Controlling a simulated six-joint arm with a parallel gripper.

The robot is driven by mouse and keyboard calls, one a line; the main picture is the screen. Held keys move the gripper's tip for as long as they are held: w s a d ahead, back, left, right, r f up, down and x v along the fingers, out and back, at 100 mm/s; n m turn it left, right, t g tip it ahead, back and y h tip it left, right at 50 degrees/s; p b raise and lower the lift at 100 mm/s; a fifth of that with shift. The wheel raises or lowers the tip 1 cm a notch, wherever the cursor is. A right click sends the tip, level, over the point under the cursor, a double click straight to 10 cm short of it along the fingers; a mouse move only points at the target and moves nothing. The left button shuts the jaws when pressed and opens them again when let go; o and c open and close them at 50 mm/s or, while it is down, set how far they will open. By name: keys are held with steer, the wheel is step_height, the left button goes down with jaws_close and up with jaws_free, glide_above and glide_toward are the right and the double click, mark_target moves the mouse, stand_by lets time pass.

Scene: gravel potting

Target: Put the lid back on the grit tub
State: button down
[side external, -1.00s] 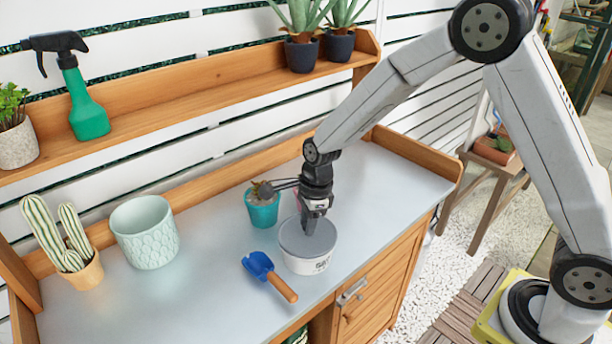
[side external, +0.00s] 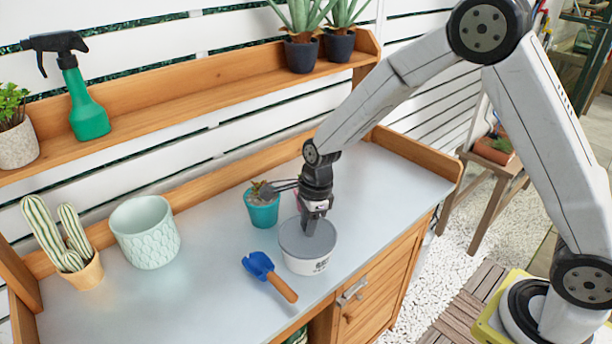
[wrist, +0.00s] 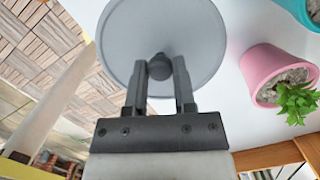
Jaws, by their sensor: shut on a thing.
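The grit tub (side external: 306,264) is a white tub with dark print on its side, standing near the front edge of the bench. The grey round lid (side external: 290,236) lies over the tub's mouth and looks about level; whether it is fully seated I cannot tell. In the wrist view the lid (wrist: 125,35) fills the upper middle and hides the tub. My gripper (side external: 309,230) points down over the lid. In the wrist view my gripper (wrist: 160,72) has its two fingers closed on the dark knob (wrist: 160,68) at the lid's centre.
A blue trowel (side external: 259,266) with a wooden handle lies just left of the tub. A teal pot (side external: 263,213) stands behind it, and a pink pot (wrist: 262,70) shows in the wrist view. A pale green pot (side external: 147,235) stands farther left.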

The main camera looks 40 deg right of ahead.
stand_by(0.3)
steer(key=shift+c, duration=1.8)
jaws_free()
steer(key=shift+o, duration=0.2)
steer(key=o, duration=0.3)
steer(key=shift+r, duration=0.2)
steer(key=shift+r, duration=3.3)
